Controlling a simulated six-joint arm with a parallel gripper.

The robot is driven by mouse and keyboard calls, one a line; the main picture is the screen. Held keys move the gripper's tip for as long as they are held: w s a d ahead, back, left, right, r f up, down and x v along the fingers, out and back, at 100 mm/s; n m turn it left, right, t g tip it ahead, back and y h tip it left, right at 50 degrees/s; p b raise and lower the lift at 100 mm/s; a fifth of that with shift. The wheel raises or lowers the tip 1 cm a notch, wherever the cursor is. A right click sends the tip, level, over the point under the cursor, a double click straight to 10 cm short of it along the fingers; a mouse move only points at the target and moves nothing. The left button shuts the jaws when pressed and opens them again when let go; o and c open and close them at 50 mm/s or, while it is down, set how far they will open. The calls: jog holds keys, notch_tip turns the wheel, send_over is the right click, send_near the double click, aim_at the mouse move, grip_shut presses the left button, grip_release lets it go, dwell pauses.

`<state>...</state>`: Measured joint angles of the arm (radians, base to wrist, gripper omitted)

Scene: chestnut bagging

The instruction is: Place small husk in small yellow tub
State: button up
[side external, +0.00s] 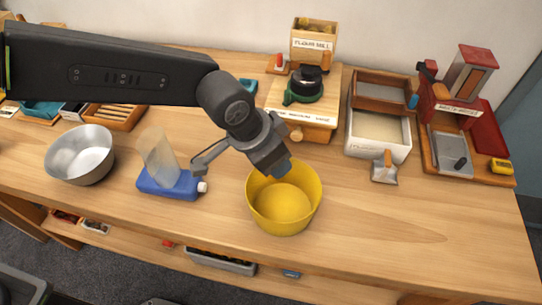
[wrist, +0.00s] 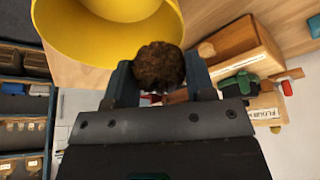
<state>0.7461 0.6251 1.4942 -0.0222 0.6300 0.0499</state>
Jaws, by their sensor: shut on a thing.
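The small yellow tub (side external: 283,213) stands upright on the table, right of centre in the side view. It also shows at the top of the wrist view (wrist: 75,40), and the part of its inside that I see there holds nothing. The small husk (wrist: 159,65) is a brown, rough, round thing between the fingers of my gripper (wrist: 160,75). My gripper is shut on it. In the side view my gripper (side external: 278,168) is at the tub's back rim, and the husk is hidden there.
A metal bowl (side external: 79,155) and a blue container (side external: 171,186) stand left of the tub. A wooden box with a dark pot (side external: 306,80) stands behind it. A white bin (side external: 377,135) and a scoop (side external: 384,170) are at the right. The front right of the table is clear.

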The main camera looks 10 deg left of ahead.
jog(key=shift+f, duration=0.5)
jog(key=shift+f, duration=0.15)
jog(key=shift+f, duration=0.5)
jog(key=o, duration=0.9)
jog(key=shift+f, duration=0.1)
jog(key=v, duration=1.3)
jog(key=shift+r, duration=0.3)
jog(key=shift+w, duration=0.15)
